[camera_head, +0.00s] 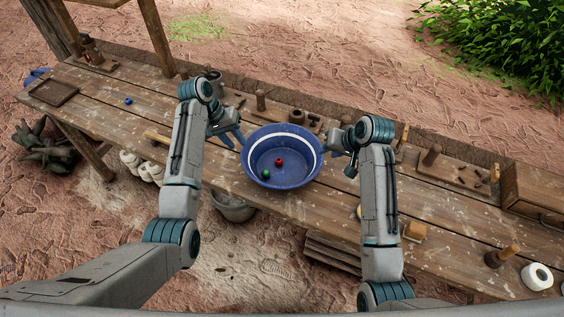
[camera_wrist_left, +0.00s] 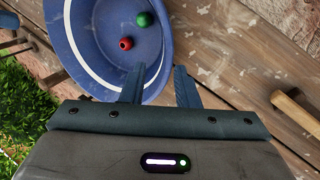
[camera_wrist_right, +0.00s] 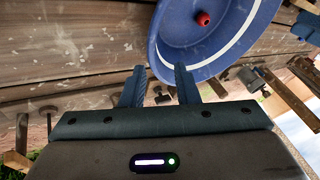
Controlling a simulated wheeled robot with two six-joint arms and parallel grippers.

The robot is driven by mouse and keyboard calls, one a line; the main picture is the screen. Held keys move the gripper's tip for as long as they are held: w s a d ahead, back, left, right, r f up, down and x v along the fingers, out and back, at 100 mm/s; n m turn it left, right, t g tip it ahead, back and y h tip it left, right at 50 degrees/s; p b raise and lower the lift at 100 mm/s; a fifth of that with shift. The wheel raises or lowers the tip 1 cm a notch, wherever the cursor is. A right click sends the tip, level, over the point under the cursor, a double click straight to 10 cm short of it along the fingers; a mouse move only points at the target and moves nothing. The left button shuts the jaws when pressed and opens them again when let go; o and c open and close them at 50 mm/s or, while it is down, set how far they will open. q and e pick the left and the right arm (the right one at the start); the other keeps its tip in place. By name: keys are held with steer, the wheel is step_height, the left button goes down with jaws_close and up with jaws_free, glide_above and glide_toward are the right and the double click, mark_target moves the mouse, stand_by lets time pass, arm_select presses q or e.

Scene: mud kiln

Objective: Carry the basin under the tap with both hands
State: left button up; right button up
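The blue basin (camera_head: 262,178) with a white band inside stands upright on the wooden bench. A red ball (camera_head: 278,161) and a green ball (camera_head: 265,175) lie in it. My left gripper (camera_head: 233,137) is at the basin's left rim; in the left wrist view its fingers (camera_wrist_left: 158,70) are apart, one over the basin and one outside the rim. My right gripper (camera_head: 335,150) is at the right rim; in the right wrist view its fingers (camera_wrist_right: 160,70) are also apart on either side of the rim. Contact with the rim cannot be told. I see no tap.
The long bench (camera_head: 460,235) carries wooden tools along its back edge and a wooden box (camera_head: 535,190) at the right. A blue ball (camera_head: 128,101) and a dark tray (camera_head: 54,93) lie at the left. A bucket (camera_head: 233,206) stands below the front edge. The bench between the blue ball and my left arm is mostly clear.

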mark_target(258, 169)
arm_select(q)
steer(key=shift+f, duration=0.15)
arm_select(e)
steer(key=shift+f, duration=0.1)
